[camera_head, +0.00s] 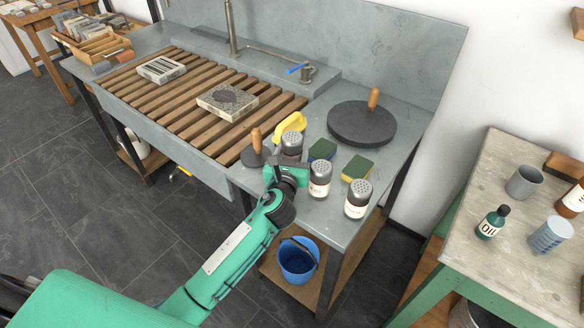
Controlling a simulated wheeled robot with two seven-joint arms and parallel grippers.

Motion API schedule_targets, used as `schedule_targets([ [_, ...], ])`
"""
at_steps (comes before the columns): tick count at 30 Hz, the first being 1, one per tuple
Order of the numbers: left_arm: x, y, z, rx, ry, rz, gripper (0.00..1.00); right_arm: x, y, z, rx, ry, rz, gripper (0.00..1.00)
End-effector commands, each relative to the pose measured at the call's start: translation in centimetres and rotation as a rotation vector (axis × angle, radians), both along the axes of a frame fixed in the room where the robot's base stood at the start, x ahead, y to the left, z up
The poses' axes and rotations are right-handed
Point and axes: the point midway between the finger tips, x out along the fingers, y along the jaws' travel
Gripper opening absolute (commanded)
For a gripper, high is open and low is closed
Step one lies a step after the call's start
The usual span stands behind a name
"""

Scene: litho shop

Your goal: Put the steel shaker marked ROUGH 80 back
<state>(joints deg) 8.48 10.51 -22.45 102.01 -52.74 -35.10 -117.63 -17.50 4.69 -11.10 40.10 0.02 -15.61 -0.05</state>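Three steel shakers with perforated domed tops are at the front right of the grey sink counter: a back one (291,143), a middle one (320,182) and a front right one (358,200). The middle and front ones show pale labels, too small to read, so I cannot tell which is ROUGH 80. My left gripper (287,172) is at the counter's front edge, in front of the back shaker and just left of the middle one. It hides the back shaker's lower part. Its fingers are not clear, so I cannot tell whether it holds that shaker. My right gripper is out of view.
A large round levigator (361,123) is behind. Stones lie on the slatted rack (150,96). A blue bucket (298,262) is below; a side table (520,180) is right.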

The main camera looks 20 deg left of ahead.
Motion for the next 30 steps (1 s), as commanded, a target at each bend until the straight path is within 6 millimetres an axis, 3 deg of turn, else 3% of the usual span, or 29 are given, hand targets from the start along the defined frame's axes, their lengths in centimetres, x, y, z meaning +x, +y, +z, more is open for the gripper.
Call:
schedule_targets([
  [12,0.0,0.0,-5.0,-0.001,0.000,0.001,0.30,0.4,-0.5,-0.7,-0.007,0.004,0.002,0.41],
  [25,0.0,0.0,-5.5,-0.001,-0.002,0.001,0.30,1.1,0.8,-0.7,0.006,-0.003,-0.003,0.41],
  [26,0.0,0.0,-5.5,-0.001,-0.001,0.001,0.58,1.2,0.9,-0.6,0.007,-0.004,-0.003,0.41],
  [27,0.0,0.0,-5.5,-0.001,-0.001,0.001,0.63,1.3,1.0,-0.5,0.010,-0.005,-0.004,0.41],
  [30,0.0,0.0,-5.5,-0.001,-0.001,0.001,0.63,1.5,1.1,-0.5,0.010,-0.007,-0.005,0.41],
])
